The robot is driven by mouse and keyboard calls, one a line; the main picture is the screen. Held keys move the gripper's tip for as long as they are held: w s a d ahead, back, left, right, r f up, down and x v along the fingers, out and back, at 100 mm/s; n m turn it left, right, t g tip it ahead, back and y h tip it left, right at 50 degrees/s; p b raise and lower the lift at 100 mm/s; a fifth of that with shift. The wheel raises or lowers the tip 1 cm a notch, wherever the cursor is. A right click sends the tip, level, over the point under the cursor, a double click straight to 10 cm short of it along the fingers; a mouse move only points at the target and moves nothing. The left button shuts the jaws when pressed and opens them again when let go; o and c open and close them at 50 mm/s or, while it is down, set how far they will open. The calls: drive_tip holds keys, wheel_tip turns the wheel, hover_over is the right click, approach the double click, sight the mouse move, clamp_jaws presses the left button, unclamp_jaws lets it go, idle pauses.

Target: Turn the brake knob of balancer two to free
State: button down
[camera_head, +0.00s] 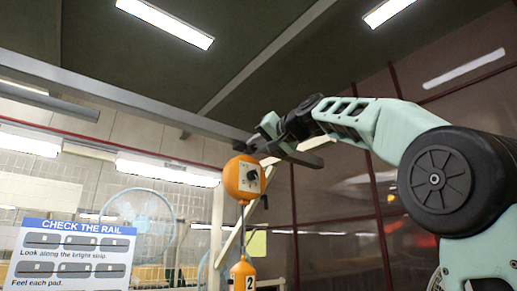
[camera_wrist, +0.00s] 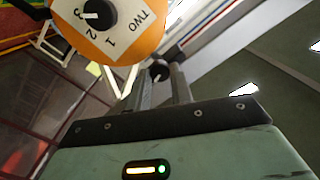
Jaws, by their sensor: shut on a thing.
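The orange balancer (camera_head: 243,180) hangs below the grey overhead rail. Its white plate reads TWO, with 1, 2 and 3 around a black dial knob (camera_wrist: 98,13). The dial's white pointer seems to face the 3. My gripper (camera_wrist: 160,80) is beside the balancer, with its fingers shut on a separate small black knob (camera_wrist: 160,71) with a pale mark. I take this for the brake knob; no markings around it are readable. In the head view my gripper (camera_head: 255,146) is just above the balancer, and the held knob cannot be made out.
A lower orange unit marked 2 (camera_head: 242,275) hangs under the balancer. The grey rail (camera_head: 120,104) runs close by my gripper. A CHECK THE RAIL sign (camera_head: 75,255) stands at lower left, with a pale blue fan (camera_head: 140,222) behind it.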

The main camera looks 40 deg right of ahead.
drive_tip(key=n+b, duration=0.1)
drive_tip(key=n, duration=0.2)
drive_tip(key=shift+f+n, duration=0.1)
drive_tip(key=shift+n, duration=0.3)
drive_tip(key=n+b, duration=0.1)
drive_tip(key=n, duration=0.6)
drive_tip(key=shift+b, duration=0.3)
drive_tip(key=shift+a+n+h, duration=0.1)
drive_tip(key=shift+n+h, duration=0.2)
drive_tip(key=shift+n, duration=1.4)
drive_tip(key=c, duration=1.2)
unclamp_jaws()
drive_tip(key=shift+c, duration=0.2)
